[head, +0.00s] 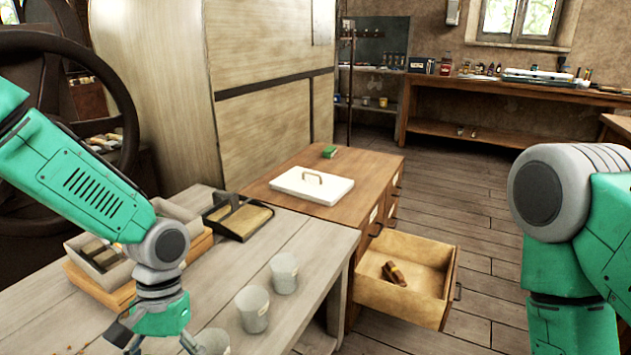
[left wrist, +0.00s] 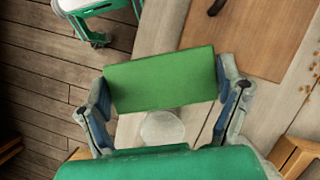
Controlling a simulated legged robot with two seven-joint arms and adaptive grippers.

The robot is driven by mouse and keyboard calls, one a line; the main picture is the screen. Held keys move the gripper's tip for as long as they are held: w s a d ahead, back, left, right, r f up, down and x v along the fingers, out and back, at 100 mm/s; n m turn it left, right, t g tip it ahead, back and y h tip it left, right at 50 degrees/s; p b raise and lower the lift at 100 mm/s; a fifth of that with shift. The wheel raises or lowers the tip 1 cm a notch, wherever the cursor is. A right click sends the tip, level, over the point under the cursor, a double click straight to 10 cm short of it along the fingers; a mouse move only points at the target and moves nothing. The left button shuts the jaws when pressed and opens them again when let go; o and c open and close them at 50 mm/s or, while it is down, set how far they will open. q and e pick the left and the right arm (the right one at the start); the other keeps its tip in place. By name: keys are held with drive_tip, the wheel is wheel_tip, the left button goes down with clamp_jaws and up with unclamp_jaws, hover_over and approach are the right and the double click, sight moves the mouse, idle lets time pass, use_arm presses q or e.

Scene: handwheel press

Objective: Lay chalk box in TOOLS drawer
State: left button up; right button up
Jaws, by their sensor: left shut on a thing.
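A flat green box (left wrist: 160,78), which I take to be the chalk box, is between the two fingers of my left gripper (left wrist: 165,98) in the left wrist view. The gripper is shut on it. In the head view my left gripper (head: 160,338) is low at the left, over the pale workbench, its fingertips cut off by the picture's edge. An open drawer (head: 402,304) sticks out of the wooden cabinet at the right and holds a small brown object (head: 394,273). I cannot read its label. My right arm shows at the right, its gripper out of view.
A white lidded panel (head: 312,186) and a small green block (head: 329,151) lie on the cabinet top. Grey cups (head: 252,309), a black dustpan-like tray (head: 238,217) and a divided box (head: 100,256) stand on the workbench. A large dark handwheel (head: 125,100) is at the left.

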use_arm(q)
drive_tip(key=shift+a, duration=0.1)
idle(0.4)
drive_tip(key=w+a+f+m+t+y+b, duration=0.1)
drive_tip(key=w+a+f+m+y, duration=0.15)
drive_tip(key=w+a+m, duration=0.5)
drive_tip(key=m+t+y+b, duration=0.2)
drive_tip(key=m+t, duration=0.3)
drive_tip(key=m, duration=1.1)
hover_over(118, 350)
drive_tip(key=d, duration=0.1)
drive_tip(key=shift+h, duration=0.35)
drive_tip(key=f+b, duration=0.1)
drive_tip(key=f, duration=0.2)
drive_tip(key=f+b, duration=0.2)
drive_tip(key=f, duration=0.1)
drive_tip(key=f+b, duration=0.1)
drive_tip(key=f, duration=0.3)
drive_tip(key=shift+s+d, duration=0.15)
drive_tip(key=shift+s, duration=0.15)
drive_tip(key=shift+r, duration=0.15)
